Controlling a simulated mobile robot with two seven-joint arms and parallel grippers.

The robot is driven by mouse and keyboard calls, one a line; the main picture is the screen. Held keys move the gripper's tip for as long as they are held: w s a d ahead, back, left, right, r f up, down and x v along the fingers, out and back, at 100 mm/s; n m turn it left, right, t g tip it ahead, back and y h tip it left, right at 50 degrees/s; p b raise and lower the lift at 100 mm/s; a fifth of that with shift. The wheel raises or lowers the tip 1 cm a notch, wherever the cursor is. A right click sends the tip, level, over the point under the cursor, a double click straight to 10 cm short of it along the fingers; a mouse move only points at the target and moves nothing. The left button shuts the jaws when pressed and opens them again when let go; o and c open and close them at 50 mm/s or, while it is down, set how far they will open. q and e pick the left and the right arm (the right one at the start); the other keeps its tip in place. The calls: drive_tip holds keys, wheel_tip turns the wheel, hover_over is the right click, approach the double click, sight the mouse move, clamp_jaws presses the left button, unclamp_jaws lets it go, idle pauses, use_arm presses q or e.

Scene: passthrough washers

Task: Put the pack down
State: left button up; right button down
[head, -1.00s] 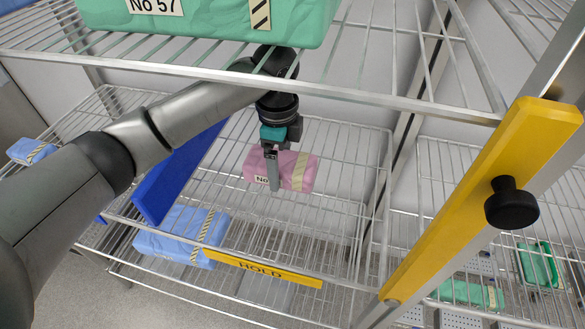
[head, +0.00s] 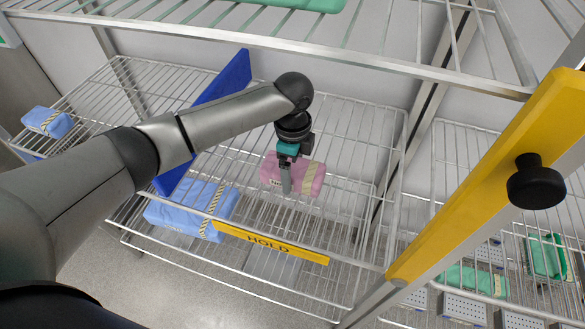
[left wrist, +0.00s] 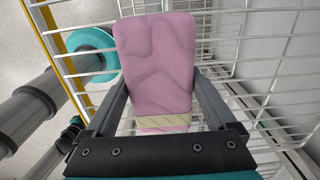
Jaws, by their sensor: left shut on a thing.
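The pink pack (head: 304,178), with a pale striped tape band, is at the wire shelf (head: 345,150) on the right side of the blue divider. My left gripper (head: 287,184) is shut on it from above. In the left wrist view the pink pack (left wrist: 156,65) sits between the two fingers of the left gripper (left wrist: 156,100), with its band near the palm. I cannot tell whether the pack's underside touches the wires. My right gripper is not seen in the head view.
A blue divider (head: 236,80) stands left of the pack. Blue packs lie lower down (head: 190,208) and at far left (head: 47,122). A yellow HOLD label (head: 270,243) marks the shelf's front edge. A yellow bar (head: 480,190) slants at right. Wires right of the pack are bare.

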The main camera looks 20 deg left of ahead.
sight(293, 166)
use_arm(q)
drive_tip(key=o, duration=1.3)
drive_tip(key=shift+f, duration=0.1)
drive_tip(key=shift+o, duration=0.2)
wheel_tip(293, 166, up, 8)
drive_tip(key=shift+f+p, duration=0.1)
drive_tip(key=shift+p, duration=0.2)
